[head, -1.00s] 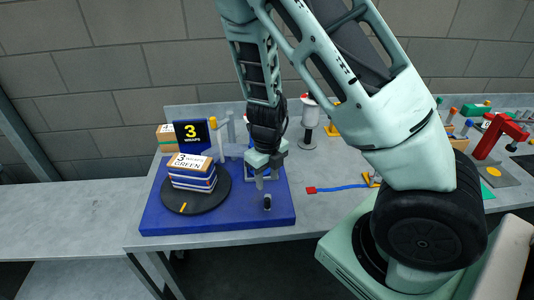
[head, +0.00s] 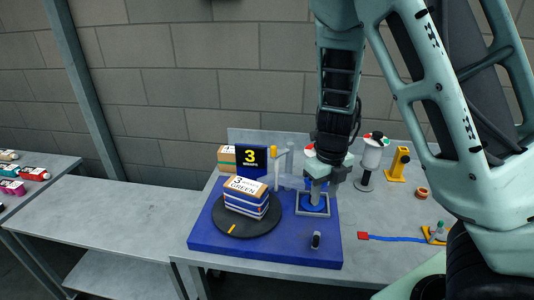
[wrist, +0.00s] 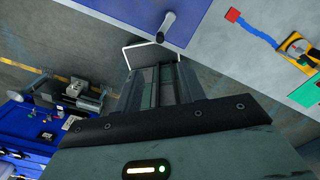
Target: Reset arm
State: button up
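My gripper (head: 322,190) hangs at the end of my arm in the head view, in front of or over the square frame with a blue disc (head: 313,206) at the right of the blue board (head: 215,241). In the wrist view my gripper's dark fingers (wrist: 155,75) point up the picture. Whether they are open or shut is unclear, and I see nothing held between them.
A small dark peg (head: 316,240) is near the board's front edge. A blue strip with a red end (head: 363,236) lies to its right. A yellow stand (head: 398,165) is farther back. The left table (head: 100,222) is mostly bare.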

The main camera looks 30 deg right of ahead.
jog(key=s+a+f+n+g+y+b, duration=0.1)
jog(key=s+a+f+n+b, duration=0.25)
jog(key=a+n+b, duration=0.4)
jog(key=s+a+f+n+y+b, duration=0.1)
jog(key=s+a+f+n+b, duration=0.25)
jog(key=a+n, duration=0.7)
jog(key=s+a+f+n+b, duration=0.2)
jog(key=s+n+b, duration=0.3)
jog(key=n, duration=0.7)
jog(key=s+a+f+n+t+h+b, duration=0.1)
jog(key=s+n+b, duration=0.4)
jog(key=n, duration=0.8)
jog(key=shift+s+a+f, duration=0.4)
jog(key=shift+s+a, duration=0.15)
jog(key=shift+s, duration=0.15)
